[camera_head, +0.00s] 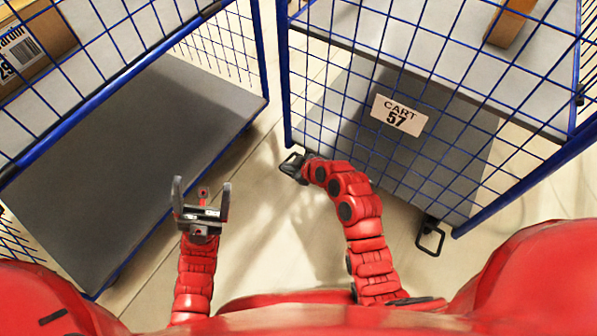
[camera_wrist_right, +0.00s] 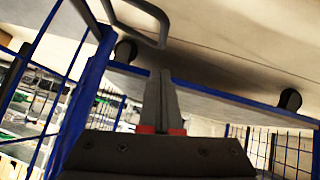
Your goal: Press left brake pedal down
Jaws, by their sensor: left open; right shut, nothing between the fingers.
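Cart 57 (camera_head: 402,114), a blue wire cart, stands at the right. Its left brake pedal (camera_wrist_right: 150,10) shows in the right wrist view as a dark metal loop beside a caster. My right gripper (camera_wrist_right: 160,85) is shut and empty, its fingertips close to the loop; I cannot tell whether they touch. In the head view my right gripper (camera_head: 293,167) is at the cart's near left corner, where gripper and pedal are hard to tell apart. The cart's right pedal (camera_head: 441,241) is a black loop. My left gripper (camera_head: 202,205) is open and empty, between the carts.
Another blue cart (camera_head: 150,125) with a grey lower deck stands at the left, with a cardboard box (camera_head: 38,45) on its upper shelf. A brown box (camera_head: 509,22) is on cart 57's upper shelf. Pale floor (camera_head: 270,235) is clear between the carts.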

